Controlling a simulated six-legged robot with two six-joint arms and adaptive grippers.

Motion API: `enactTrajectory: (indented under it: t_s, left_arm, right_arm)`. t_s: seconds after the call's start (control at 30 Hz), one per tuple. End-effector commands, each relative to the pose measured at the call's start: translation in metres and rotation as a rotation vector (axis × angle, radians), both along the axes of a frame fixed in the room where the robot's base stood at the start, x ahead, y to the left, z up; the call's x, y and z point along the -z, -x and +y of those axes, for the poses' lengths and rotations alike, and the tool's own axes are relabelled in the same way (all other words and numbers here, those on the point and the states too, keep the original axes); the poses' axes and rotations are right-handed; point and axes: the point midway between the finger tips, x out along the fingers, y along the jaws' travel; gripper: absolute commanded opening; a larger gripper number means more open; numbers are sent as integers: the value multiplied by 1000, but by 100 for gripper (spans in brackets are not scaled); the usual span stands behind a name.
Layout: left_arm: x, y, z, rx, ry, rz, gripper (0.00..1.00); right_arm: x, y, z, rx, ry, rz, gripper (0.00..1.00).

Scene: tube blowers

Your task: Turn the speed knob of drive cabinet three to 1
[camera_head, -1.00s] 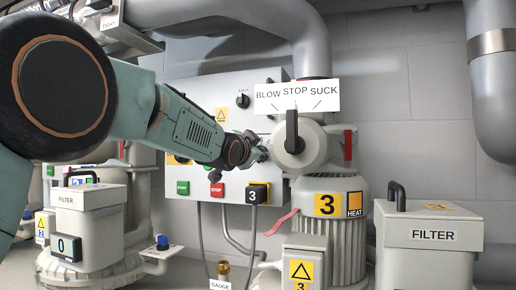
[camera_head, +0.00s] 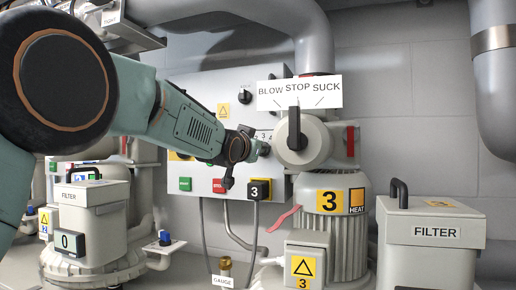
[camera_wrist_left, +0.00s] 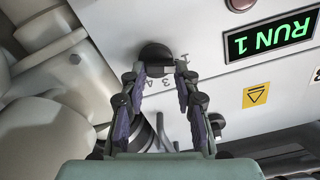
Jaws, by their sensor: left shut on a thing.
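The drive cabinet three (camera_head: 185,92) is a light grey wall box with a yellow-and-black 3 plate at its lower edge. Its black round speed knob (camera_wrist_left: 155,54) shows in the left wrist view, with printed digits beside it, 3 and 4 readable. My left gripper (camera_wrist_left: 156,76) has its two fingers on either side of the knob and is shut on it. In the head view my left gripper (camera_head: 262,149) is at the cabinet's right side and covers the knob. A green display (camera_wrist_left: 270,36) reads RUN 1, upside down in the wrist view. My right gripper is not in view.
A valve with a black lever (camera_head: 294,128) and a BLOW STOP SUCK sign (camera_head: 298,94) is just right of my gripper. Green START (camera_head: 185,184) and red STOP (camera_head: 219,186) buttons sit below. A ribbed blower (camera_head: 346,235) and a filter box (camera_head: 432,255) stand at the lower right.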

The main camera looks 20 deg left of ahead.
Motion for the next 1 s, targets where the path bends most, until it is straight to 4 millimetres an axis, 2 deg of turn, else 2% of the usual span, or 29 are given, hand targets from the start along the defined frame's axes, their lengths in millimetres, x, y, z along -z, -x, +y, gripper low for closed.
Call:
enactTrajectory:
  t_s: [0.03, 0.23, 0.27, 0.5, 0.83, 1.0]
  left_arm:
    - [11, -1, 0, -1, 2, 22, 0]
    - [11, -1, 0, -2, 1, 23, 0]
    - [11, -1, 0, -2, 1, 23, 33]
    - [6, -1, 0, 0, 1, 14, 53]
    - [3, 1, 0, 0, 0, 7, 53]
    - [2, 14, 0, 0, 1, 7, 53]
  right_arm:
    - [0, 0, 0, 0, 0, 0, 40]
    - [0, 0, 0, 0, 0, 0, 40]
    - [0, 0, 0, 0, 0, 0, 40]
    - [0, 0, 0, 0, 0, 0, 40]
    - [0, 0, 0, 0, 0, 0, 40]
    - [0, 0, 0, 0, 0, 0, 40]
